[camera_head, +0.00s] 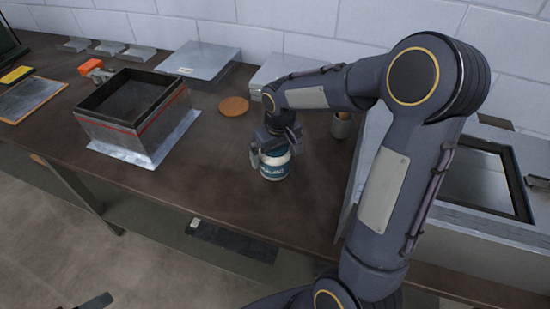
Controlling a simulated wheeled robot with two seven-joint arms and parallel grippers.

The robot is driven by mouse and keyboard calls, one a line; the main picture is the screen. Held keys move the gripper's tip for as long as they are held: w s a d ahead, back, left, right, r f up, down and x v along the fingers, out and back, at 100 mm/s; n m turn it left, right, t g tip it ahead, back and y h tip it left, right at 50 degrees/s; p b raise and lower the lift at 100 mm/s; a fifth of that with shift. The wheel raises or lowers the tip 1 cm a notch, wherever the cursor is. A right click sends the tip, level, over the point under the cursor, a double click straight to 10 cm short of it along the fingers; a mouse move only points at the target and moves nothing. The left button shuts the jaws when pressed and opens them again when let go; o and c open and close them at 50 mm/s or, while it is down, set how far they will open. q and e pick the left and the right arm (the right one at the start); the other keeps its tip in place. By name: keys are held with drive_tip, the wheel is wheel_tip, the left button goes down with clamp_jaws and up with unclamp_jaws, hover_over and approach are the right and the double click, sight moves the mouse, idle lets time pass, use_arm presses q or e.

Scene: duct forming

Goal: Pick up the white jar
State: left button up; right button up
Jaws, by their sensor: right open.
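The white jar (275,165) stands upright on the dark brown table, with a teal label around its side. My right gripper (270,152) is right at the jar, over its top and upper left side. The jaws are open, with one finger showing at the jar's left. The gripper hides part of the jar's top, and I cannot tell whether the fingers touch it. My left gripper is not clearly in view.
An open metal duct box (135,112) with a red line stands at the left. A round orange-brown disc (234,106) lies behind the jar. A small can (341,125) stands to the right, near a metal duct (480,225). The table before the jar is clear.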

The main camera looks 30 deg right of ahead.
drive_tip(key=shift+f, duration=0.35)
drive_tip(key=shift+c, duration=0.4)
drive_tip(key=shift+w+r, duration=0.1)
drive_tip(key=c, duration=1.4)
